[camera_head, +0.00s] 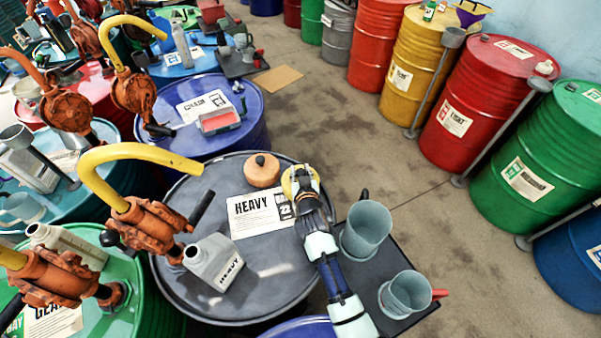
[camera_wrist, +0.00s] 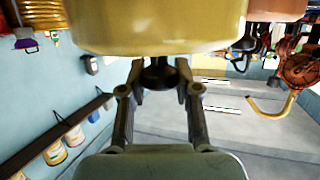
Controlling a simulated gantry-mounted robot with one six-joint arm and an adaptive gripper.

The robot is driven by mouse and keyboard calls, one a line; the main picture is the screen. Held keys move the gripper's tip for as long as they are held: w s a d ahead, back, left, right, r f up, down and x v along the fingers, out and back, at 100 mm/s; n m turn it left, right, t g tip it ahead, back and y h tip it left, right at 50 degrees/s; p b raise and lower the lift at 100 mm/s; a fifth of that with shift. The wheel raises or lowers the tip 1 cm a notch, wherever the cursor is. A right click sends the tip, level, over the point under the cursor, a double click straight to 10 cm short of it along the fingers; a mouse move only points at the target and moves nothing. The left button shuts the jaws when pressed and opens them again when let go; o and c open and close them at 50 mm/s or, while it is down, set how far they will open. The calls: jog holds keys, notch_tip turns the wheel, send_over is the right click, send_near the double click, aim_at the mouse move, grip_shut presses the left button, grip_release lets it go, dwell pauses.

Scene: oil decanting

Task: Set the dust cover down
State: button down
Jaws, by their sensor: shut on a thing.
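A pale yellow dust cover (camera_head: 288,185) is at my gripper (camera_head: 304,180), over the right part of the dark grey HEAVY drum's top (camera_head: 190,255), beside the drum's label. In the wrist view the dust cover (camera_wrist: 158,28) fills the upper middle, and my gripper (camera_wrist: 160,82) is shut on its dark knob. The cover looks about level. I cannot tell whether it touches the drum top. Part of the cover is hidden behind my gripper in the head view.
An orange-tan knobbed cover (camera_head: 262,171) sits just left on the same drum. A HEAVY jug (camera_head: 214,262) and an orange pump with a yellow spout (camera_head: 150,228) stand on the drum's left. Grey measuring jugs (camera_head: 366,230) stand on a dark shelf to the right.

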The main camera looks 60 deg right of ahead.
jog(key=shift+f+b, duration=0.6)
jog(key=shift+b, duration=0.05)
jog(key=c, duration=0.8)
grip_release()
jog(key=shift+r, duration=0.25)
jog(key=shift+r+p, duration=0.5)
jog(key=shift+p, duration=0.3)
jog(key=p+v, duration=0.1)
jog(key=v, duration=1.1)
jog(key=shift+f+p, duration=0.1)
jog(key=shift+p, duration=0.2)
